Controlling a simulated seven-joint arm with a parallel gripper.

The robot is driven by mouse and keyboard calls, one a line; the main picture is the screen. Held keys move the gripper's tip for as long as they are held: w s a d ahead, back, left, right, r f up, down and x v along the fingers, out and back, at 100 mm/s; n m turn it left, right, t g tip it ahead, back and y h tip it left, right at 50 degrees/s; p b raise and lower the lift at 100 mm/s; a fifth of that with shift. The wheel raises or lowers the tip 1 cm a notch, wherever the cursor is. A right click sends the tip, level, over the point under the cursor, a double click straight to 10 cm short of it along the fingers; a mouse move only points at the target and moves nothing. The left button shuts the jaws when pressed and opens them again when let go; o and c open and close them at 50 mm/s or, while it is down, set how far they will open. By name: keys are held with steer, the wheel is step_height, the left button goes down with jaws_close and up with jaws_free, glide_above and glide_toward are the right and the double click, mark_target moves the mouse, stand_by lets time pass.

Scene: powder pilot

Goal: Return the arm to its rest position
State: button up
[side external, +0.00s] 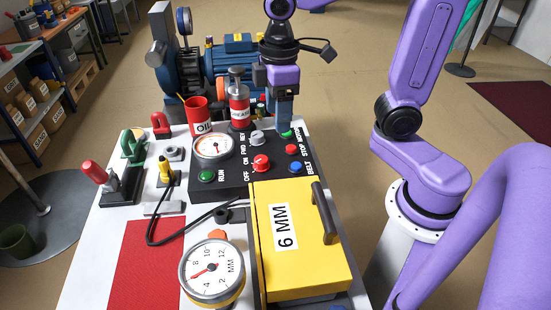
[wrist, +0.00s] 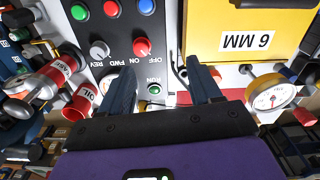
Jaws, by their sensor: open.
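My gripper (side external: 285,112) is purple with dark blue-grey fingers pointing down. In the side view it is at the far edge of the black control panel (side external: 222,180), to the right of the red grease can (side external: 239,105). In the wrist view the two fingers of my gripper (wrist: 162,82) are spread apart, with nothing between them. The panel shows behind them, with its green RUN button (wrist: 154,88). Whether the fingers touch anything is hard to tell in the side view.
A yellow box (side external: 298,270) marked 6 MM with a black handle stands at the front right of the white bench. A dial gauge (side external: 212,272), a red mat (side external: 145,262), a red OIL cup (side external: 198,117) and a red-handled lever (side external: 97,175) are around. A blue motor (side external: 235,62) stands behind.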

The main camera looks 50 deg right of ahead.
steer(key=s+d+f+n, duration=0.1)
steer(key=s+f, duration=0.1)
steer(key=s, duration=0.5)
steer(key=s+d+f+n, duration=0.1)
steer(key=s+f, duration=0.2)
steer(key=s, duration=0.5)
steer(key=shift+s+d, duration=0.2)
steer(key=shift+d, duration=0.15)
